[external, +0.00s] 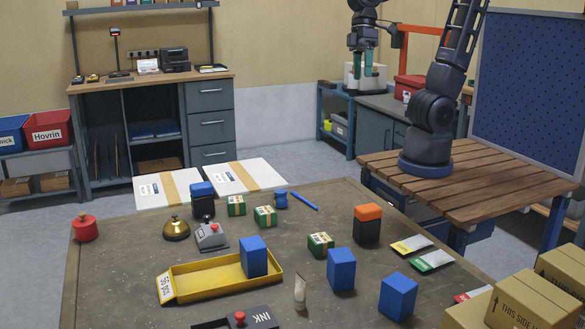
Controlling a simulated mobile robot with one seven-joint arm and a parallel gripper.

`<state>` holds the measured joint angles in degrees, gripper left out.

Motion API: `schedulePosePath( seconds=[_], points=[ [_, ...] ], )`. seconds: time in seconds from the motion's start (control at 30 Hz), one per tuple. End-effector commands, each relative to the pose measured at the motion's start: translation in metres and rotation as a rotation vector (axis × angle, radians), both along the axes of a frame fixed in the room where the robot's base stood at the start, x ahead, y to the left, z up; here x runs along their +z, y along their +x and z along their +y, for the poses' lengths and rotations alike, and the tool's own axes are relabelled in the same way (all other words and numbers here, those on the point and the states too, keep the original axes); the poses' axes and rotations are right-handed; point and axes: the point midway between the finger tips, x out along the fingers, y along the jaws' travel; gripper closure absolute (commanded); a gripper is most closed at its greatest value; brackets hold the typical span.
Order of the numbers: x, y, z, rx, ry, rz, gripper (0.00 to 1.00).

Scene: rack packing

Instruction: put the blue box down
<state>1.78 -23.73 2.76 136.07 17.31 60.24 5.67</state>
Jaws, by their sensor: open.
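Three plain blue boxes are on the brown work table. One blue box (254,257) stands upright in the yellow tray (212,292), towards its right end. A second blue box (341,270) stands on the table to the right of the tray. A third blue box (398,298) stands further right and nearer the camera. My gripper (363,80) is at the top of the external view, fingers pointing down, open and empty. It is high up and apart from all the boxes.
Green-banded boxes (265,216), a black box with an orange top (367,225), a black box with a blue top (202,202), a bell (176,230) and an ink pad (251,318) share the table. Cardboard boxes (525,302) fill the right corner. The table's left front is clear.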

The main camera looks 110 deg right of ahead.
Motion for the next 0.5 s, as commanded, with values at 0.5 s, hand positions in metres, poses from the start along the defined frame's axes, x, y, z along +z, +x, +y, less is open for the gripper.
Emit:
schedulePosePath(
  seconds=[0.5],
  points=[
    [0.008,-0.085,-0.055,0.149,-0.274,-0.262,0.33]
  ],
)
